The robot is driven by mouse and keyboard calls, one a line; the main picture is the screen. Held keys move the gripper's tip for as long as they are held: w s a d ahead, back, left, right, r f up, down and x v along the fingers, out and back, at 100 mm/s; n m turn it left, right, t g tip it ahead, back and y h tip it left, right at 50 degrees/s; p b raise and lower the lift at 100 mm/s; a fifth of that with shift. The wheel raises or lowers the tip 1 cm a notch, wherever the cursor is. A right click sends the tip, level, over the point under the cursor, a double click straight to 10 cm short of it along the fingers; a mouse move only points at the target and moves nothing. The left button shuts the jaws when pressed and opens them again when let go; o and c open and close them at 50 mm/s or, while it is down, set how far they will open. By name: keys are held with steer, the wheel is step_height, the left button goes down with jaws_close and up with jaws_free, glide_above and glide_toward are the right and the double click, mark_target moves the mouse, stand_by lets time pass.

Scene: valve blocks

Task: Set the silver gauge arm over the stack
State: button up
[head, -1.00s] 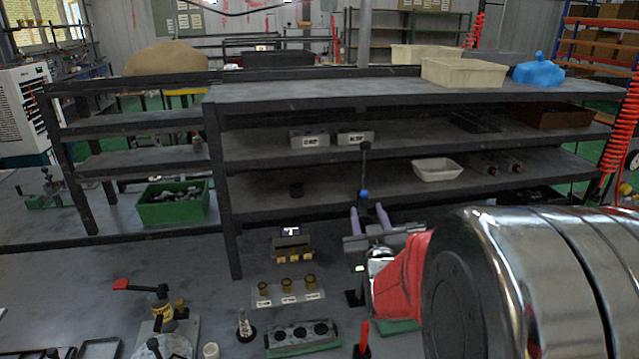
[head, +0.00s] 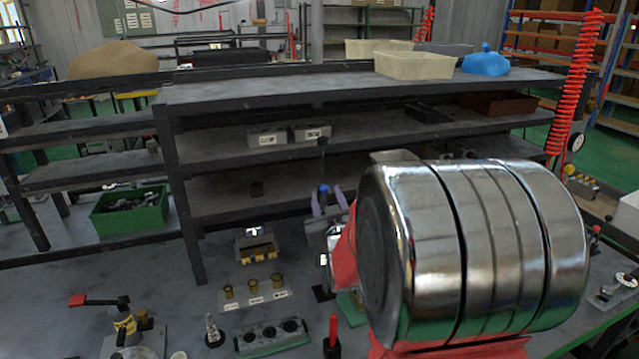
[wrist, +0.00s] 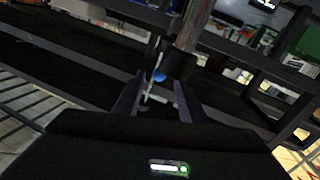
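I cannot tell whether either finger touches the stand. My arm hides part of the stand's lower end. I cannot clearly pick out the stack; a block with brass parts (head: 257,254) stands left of the stand.
A plate with brass cups (head: 255,294), a block with round holes (head: 271,337) and a red-handled tool (head: 333,335) stand near the stand. A valve with a red lever (head: 122,318) is at left. Black shelving (head: 191,225) stands behind. A green bin (head: 130,212) is farther left.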

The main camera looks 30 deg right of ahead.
mark_target(320, 195)
steer(key=x, duration=0.9)
steer(key=shift+c, duration=0.4)
jaws_close()
steer(key=shift+a, duration=0.2)
steer(key=shift+d, duration=0.2)
